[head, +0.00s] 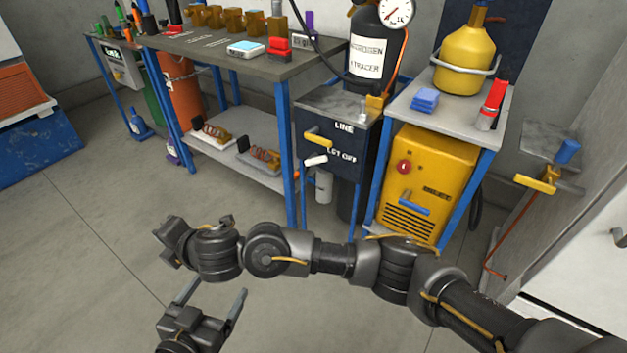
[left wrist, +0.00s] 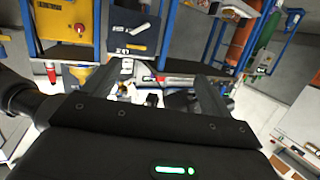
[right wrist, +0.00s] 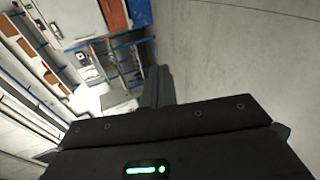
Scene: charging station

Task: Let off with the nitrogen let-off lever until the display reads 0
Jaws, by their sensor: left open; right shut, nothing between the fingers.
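The dark box (head: 305,105) carries the labels LINE and LET OFF. A yellow lever (head: 318,137) sits by LINE, and a white let-off lever (head: 316,160) sits below it by LET OFF. The box also shows upside down in the left wrist view (left wrist: 130,38). A small display (head: 303,40) stands on the bench; its digits are too small to read. My left gripper (head: 211,298) is open and empty, in front of the box and well apart from the levers. My right gripper (right wrist: 157,90) is shut and empty, away from the box.
The black nitrogen bottle (head: 368,62) with a round gauge (head: 395,12) stands behind the box. A yellow machine (head: 430,170) is to its right under a small table. The bench (head: 220,45) with blue legs is to the left. My right arm crosses the foreground. The floor (head: 90,220) at left is clear.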

